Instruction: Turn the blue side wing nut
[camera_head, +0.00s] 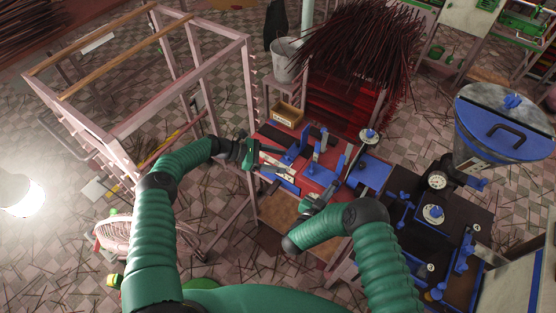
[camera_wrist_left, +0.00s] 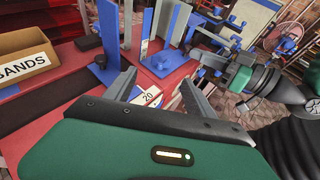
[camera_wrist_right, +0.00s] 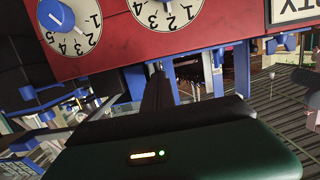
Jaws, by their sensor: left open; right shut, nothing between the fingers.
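The blue-lidded hopper (camera_head: 487,145) stands at the far right in the head view, with a blue winged nut (camera_head: 512,101) on its lid. A small blue part (camera_head: 478,184) sticks out at the machine's side below; I cannot tell if it is the side wing nut. My left gripper (camera_head: 282,160) is open and empty over the red bench, far left of the hopper; its fingers (camera_wrist_left: 158,96) are apart. My right gripper (camera_head: 305,207) is shut and empty at the bench's front; its closed fingers (camera_wrist_right: 158,85) show below a red panel in the right wrist view.
The red bench (camera_head: 330,165) carries blue upright plates and a cardboard box (camera_head: 287,114). The red panel (camera_wrist_right: 110,45) has white dials, one with a blue knob (camera_wrist_right: 57,15). A dark table (camera_head: 400,235) with blue parts lies right of my right arm. A pink frame (camera_head: 245,80) stands left.

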